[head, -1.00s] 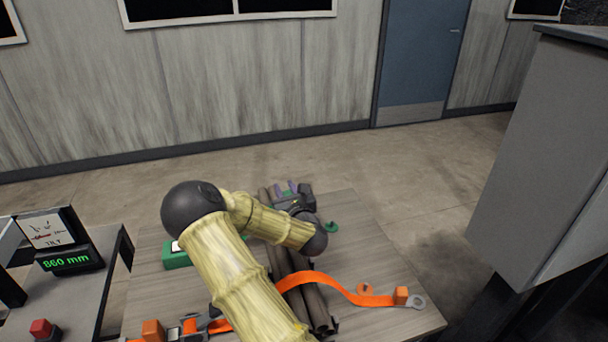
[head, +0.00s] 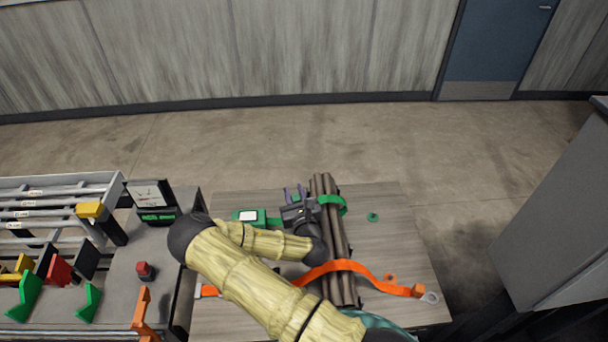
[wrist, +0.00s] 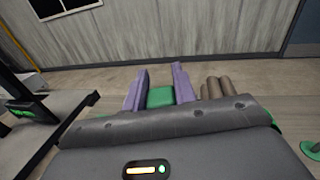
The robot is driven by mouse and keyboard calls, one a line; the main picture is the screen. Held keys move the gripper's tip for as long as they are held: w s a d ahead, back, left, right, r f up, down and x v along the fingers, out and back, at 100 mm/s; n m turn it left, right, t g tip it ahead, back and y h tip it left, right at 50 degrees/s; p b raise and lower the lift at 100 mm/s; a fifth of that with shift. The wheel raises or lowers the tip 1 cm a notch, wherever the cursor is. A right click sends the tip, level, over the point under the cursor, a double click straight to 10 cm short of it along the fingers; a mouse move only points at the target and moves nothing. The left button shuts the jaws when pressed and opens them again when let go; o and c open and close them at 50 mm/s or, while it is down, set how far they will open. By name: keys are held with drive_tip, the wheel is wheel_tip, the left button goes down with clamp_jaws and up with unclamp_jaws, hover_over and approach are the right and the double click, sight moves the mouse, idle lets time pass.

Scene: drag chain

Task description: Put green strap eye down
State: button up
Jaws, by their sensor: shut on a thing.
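My gripper (head: 295,193) is at the far part of the table, just left of a bundle of brown pipes (head: 338,240). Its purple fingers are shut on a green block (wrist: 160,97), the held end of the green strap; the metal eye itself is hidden. The green strap (head: 332,200) passes over the far end of the bundle, with a loop at its right side. In the wrist view the pipes (wrist: 217,88) stand right of the fingers. Whether the held end touches the table is hidden.
An orange strap (head: 345,266) crosses the near part of the bundle, ending in a grey eye (head: 430,297). A green box with a white label (head: 248,216) lies left of my gripper. A green disc (head: 373,217) sits right of the pipes. A rack (head: 60,205) stands left.

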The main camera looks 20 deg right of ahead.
drive_tip(key=s+a+r+y+p, duration=0.1)
drive_tip(key=s+a+r+p, duration=0.2)
drive_tip(key=p, duration=0.5)
drive_tip(key=shift+s+a+r+n, duration=0.4)
drive_tip(key=shift+s+r, duration=0.25)
drive_tip(key=shift+s, duration=0.4)
drive_tip(key=shift+w, duration=0.1)
